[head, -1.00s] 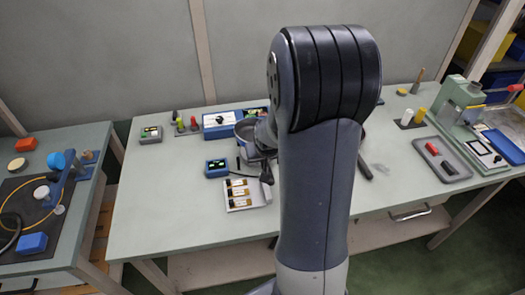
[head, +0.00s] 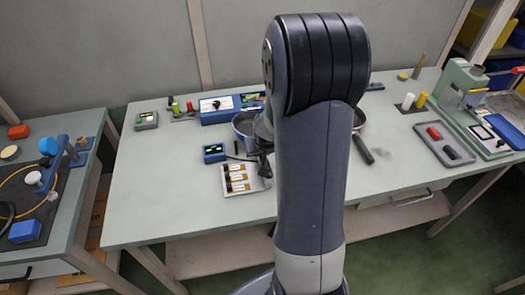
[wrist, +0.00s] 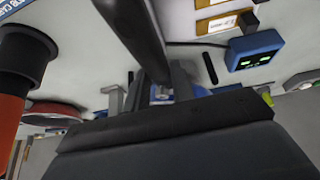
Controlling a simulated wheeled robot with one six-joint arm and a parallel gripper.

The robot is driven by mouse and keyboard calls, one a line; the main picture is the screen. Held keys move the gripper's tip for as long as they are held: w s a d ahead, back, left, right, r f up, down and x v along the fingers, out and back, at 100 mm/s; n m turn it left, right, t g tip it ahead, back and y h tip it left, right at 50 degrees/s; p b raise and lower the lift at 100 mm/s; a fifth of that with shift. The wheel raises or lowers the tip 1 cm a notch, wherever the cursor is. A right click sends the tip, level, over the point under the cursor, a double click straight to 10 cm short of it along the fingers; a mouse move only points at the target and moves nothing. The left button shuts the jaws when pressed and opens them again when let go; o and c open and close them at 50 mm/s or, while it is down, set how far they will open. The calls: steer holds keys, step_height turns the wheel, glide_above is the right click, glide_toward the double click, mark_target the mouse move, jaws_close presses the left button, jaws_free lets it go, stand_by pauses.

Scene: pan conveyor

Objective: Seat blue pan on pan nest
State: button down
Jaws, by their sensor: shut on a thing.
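In the head view my arm hides the middle of the table. My gripper (wrist: 150,88) is shut on a dark handle-like bar (wrist: 145,35) that runs to the top of the wrist view. I cannot tell the colour of what the bar belongs to. A second round rim (head: 359,119) shows right of my arm, with a dark handle (head: 363,150) pointing towards the front. No blue pan body is clearly visible. The pan nest cannot be made out; it may be behind my arm.
A small blue box with green lights (head: 214,153) and a pale tray with labelled dark-and-yellow parts (head: 240,180) lie left of my arm. A blue box (head: 217,110) stands behind. A grey tray (head: 458,158) is at right. The table's front left is clear.

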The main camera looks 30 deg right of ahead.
steer(key=shift+s+f+b, duration=0.15)
steer(key=shift+f+b, duration=0.05)
steer(key=shift+b, duration=0.15)
steer(key=shift+h, duration=0.3)
steer(key=shift+w+d+r+h+b, duration=0.1)
steer(key=shift+w+r+h+b, duration=0.15)
steer(key=shift+b, duration=0.2)
steer(key=shift+w+r+h+b, duration=0.1)
steer(key=shift+r+h+b, duration=0.15)
steer(key=shift+b, duration=1.2)
steer(key=shift+d+r+n+h+b, duration=0.15)
steer(key=shift+n+h+b, duration=0.2)
steer(key=shift+b, duration=0.9)
steer(key=shift+a+f+b, duration=0.4)
steer(key=shift+f+b, duration=0.25)
steer(key=shift+b, duration=0.65)
steer(key=shift+f+b, duration=0.85)
steer(key=shift+b, duration=0.05)
steer(key=c, duration=1.1)
jaws_free()
